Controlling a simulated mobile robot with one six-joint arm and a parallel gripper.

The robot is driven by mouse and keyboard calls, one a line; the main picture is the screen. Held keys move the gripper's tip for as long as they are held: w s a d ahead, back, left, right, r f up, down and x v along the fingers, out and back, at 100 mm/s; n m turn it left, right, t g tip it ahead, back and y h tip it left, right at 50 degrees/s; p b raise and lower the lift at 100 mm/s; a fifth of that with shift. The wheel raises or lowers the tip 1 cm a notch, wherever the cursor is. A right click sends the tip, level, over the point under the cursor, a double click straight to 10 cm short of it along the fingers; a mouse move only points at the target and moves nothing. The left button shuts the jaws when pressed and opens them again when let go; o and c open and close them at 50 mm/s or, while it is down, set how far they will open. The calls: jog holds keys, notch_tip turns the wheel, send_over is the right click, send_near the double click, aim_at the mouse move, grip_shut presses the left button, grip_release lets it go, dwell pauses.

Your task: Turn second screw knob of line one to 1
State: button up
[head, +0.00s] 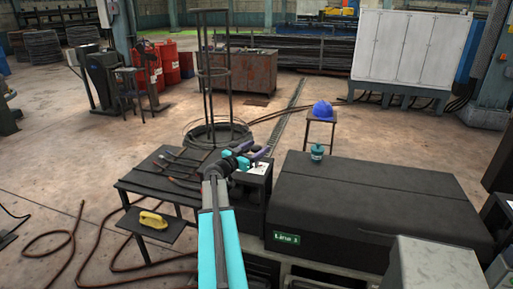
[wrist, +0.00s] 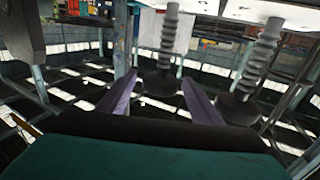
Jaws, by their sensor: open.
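In the wrist view, two grey ribbed screws hang in front of me, each with a dark rounded knob at its lower end. One knob (wrist: 160,84) appears between the purple fingers of my gripper (wrist: 159,80), beyond or near their tips; I cannot tell whether they touch it. The other knob (wrist: 239,107) is to the right, outside the fingers. I cannot tell which is second or read a number. In the head view, my open gripper (head: 257,149) is over the small dark machine, hiding part of it. The green "Line 1" sign (head: 287,238) is on the big dark box's front.
A dark table (head: 150,180) with rods is to the left. A yellow object (head: 153,220) lies on a low shelf. A blue helmet (head: 322,110) sits on a stool behind.

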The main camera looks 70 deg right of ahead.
jog(key=shift+c, duration=0.3)
jog(key=c, duration=1)
jog(key=shift+s+f+t+b, duration=0.15)
jog(key=shift+t+b, duration=0.15)
jog(key=shift+b, duration=0.8)
